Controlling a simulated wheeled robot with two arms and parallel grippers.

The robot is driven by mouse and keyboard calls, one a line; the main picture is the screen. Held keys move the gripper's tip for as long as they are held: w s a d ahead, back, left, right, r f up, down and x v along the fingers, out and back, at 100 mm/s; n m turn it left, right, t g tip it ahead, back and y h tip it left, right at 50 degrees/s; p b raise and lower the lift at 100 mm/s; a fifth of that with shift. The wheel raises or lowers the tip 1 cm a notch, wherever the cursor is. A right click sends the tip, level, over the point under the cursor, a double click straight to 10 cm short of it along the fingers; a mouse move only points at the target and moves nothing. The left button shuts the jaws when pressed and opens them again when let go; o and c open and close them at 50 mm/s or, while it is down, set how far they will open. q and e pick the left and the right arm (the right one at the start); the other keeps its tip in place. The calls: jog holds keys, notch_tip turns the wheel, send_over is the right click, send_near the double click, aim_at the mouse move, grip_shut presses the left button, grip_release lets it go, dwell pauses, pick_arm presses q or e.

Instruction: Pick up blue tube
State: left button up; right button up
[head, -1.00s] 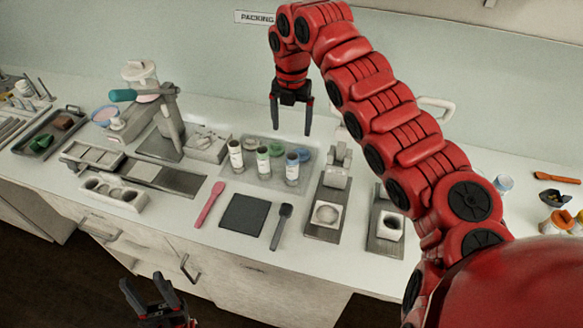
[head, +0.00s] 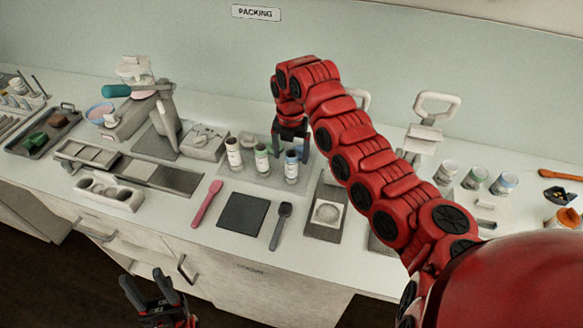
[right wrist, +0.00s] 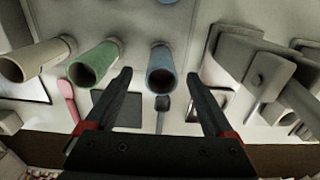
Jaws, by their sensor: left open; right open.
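The blue tube (head: 291,168) stands upright at the right end of a row of three tubes on the pale tray (head: 235,178). Its open blue mouth also shows in the right wrist view (right wrist: 161,75). The green tube (head: 262,162) and the brown-topped tube (head: 233,155) stand to its left. My right gripper (head: 290,148) is open, pointing down at the blue tube's top. In the right wrist view the tube's mouth appears between the fingertips; I cannot tell whether the fingers reach past its rim. My left gripper (head: 153,290) is open and empty in front of the counter.
A dark square mat (head: 243,214), a pink spatula (head: 206,203) and a dark spoon (head: 281,226) lie in front of the tray. A grey press (head: 326,212) stands to the right.

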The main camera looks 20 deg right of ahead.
aim_at(292, 170)
notch_tip(292, 170, down, 2)
jog(key=shift+s+f+p, duration=0.1)
jog(key=shift+p, duration=0.25)
jog(key=shift+f, duration=0.2)
notch_tip(292, 170, down, 4)
jog(key=p, duration=0.3)
jog(key=shift+d+f, duration=0.1)
jog(key=shift+f, duration=0.3)
grip_shut()
